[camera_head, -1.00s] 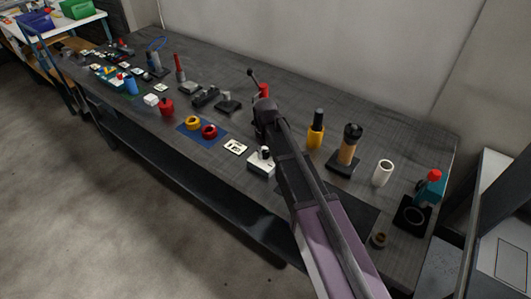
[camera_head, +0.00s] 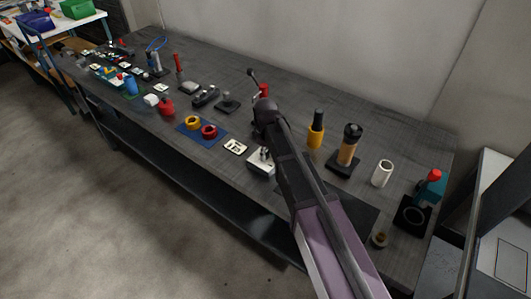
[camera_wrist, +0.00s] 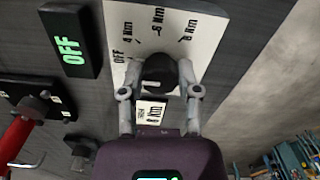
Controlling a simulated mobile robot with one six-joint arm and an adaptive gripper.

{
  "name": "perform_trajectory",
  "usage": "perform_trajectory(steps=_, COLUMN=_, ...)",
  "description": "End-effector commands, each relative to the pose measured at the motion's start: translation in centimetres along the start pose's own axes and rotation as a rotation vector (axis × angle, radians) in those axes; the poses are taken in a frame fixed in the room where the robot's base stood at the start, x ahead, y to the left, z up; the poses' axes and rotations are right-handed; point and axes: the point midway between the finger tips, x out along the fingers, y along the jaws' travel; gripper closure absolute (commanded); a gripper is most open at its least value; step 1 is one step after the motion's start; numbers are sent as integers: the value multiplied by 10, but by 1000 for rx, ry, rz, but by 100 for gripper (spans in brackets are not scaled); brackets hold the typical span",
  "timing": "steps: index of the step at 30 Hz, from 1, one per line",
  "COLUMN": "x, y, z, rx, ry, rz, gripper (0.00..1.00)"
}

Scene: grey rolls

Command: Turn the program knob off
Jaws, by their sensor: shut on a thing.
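The program knob (camera_wrist: 158,68) is dark and stands on a white panel (camera_wrist: 205,28) printed with OFF, 4 Nm, 6 Nm and 8 Nm marks. My gripper (camera_wrist: 160,76) is shut on the knob, with one grey finger on either side of it in the wrist view. A white label with Nm lettering (camera_wrist: 151,112) shows between the fingers. A black display (camera_wrist: 73,43) left of the panel reads OFF in green. In the head view the white box (camera_head: 259,168) is partly hidden by my arm. The knob's pointer direction cannot be made out.
A red handle (camera_wrist: 16,138) is at the left in the wrist view. In the head view, a yellow-and-black tool (camera_head: 316,130), a tan-and-black one (camera_head: 349,145) and a white cup (camera_head: 382,173) stand right of my arm. Red and yellow rings (camera_head: 208,131) lie left of the box.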

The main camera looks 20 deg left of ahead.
Motion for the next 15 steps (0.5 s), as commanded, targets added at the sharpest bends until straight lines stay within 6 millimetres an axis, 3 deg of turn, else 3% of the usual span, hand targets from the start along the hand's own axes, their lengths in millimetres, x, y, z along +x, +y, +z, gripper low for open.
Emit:
perform_trajectory(steps=11, x=0, y=-1, z=1, rx=-6, ry=-2, rz=-3, gripper=100)
perform_trajectory(steps=12, x=0, y=-1, z=1, rx=-6, ry=-2, rz=-3, gripper=51)
perform_trajectory(steps=15, x=0, y=-1, z=1, rx=-5, ry=-2, rz=-2, gripper=22)
